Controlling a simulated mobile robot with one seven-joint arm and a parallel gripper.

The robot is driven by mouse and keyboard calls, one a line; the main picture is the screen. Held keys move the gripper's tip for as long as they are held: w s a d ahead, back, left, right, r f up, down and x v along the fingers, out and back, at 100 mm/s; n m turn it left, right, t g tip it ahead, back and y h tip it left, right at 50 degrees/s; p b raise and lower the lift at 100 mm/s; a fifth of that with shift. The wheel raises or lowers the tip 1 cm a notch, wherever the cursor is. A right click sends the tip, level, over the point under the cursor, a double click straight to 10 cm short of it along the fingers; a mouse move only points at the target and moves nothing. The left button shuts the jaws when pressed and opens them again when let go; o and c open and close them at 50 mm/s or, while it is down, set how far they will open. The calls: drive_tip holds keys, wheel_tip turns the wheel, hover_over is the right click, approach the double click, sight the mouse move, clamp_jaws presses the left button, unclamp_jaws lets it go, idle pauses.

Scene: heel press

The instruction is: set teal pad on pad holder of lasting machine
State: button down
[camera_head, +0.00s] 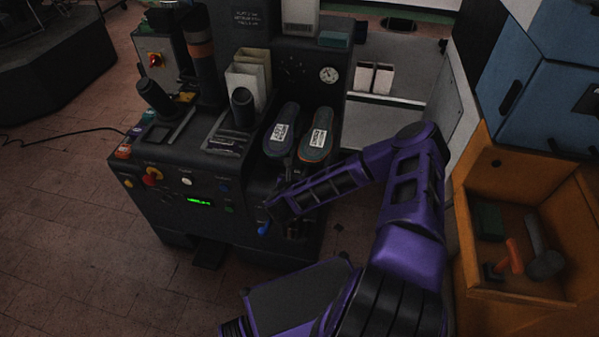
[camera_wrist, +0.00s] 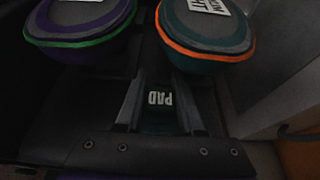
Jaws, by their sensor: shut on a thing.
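My gripper (camera_wrist: 159,82) is shut on the teal pad (camera_wrist: 160,99). The pad is very dark between the fingers, and its white PAD lettering reads upside down in the wrist view. The lasting machine (camera_head: 215,195) is a dark cabinet with controls in the head view. My arm reaches across to its front right, below two shoes; the fingers and pad are too dark to make out there. In the wrist view the shoe ends lie beyond the fingertips. I cannot make out which part is the pad holder.
A shoe with a green edge (camera_head: 281,128) and one with an orange edge (camera_head: 317,136) stand side by side, close to my gripper. An orange bin (camera_head: 478,284) at right holds tools and a green block (camera_head: 488,221).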

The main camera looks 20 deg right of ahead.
drive_tip(key=shift+f, duration=0.7)
drive_tip(key=shift+f, duration=0.2)
drive_tip(key=c, duration=0.5)
unclamp_jaws()
